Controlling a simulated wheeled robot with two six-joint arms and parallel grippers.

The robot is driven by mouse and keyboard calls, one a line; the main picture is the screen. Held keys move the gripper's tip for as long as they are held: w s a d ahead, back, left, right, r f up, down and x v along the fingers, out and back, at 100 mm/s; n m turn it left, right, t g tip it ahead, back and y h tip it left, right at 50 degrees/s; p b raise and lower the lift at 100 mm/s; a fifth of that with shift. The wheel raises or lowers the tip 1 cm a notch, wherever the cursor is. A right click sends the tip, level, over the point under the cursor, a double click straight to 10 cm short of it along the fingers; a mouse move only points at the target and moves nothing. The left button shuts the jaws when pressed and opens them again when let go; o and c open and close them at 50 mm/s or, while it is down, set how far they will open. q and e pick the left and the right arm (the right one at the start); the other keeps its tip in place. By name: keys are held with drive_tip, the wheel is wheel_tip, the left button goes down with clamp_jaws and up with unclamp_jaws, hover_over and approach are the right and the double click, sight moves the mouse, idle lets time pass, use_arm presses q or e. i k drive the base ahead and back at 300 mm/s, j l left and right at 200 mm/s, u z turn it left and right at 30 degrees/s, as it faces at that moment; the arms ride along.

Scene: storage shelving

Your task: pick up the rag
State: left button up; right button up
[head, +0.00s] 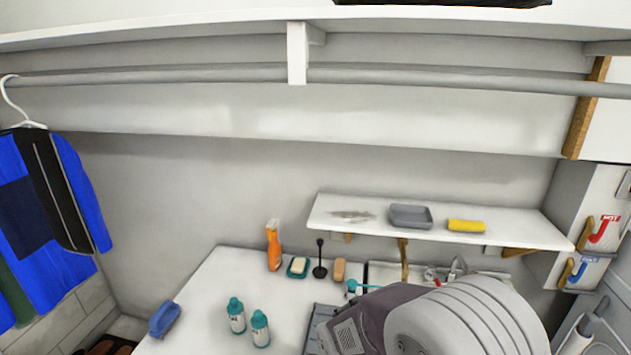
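I cannot pick out a rag for certain. A thin grey-brown patch (352,215) lies flat at the left of the small white wall shelf (460,237); I cannot tell if it is a cloth or a stain. A yellow roll-like thing (466,225), perhaps a folded cloth or sponge, lies at the right of that shelf. Between them is a grey tray (410,216). Neither my left nor my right gripper is in view.
Below, a white counter (205,290) bears an orange spray bottle (273,246), two teal-capped bottles (237,316), a soap dish (298,267) and a blue brush (164,319). A large ribbed grey-white shape (465,320) blocks the lower right. Blue clothes (45,215) hang left.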

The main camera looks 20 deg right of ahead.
sight(454, 223)
drive_tip(key=z, duration=1.85)
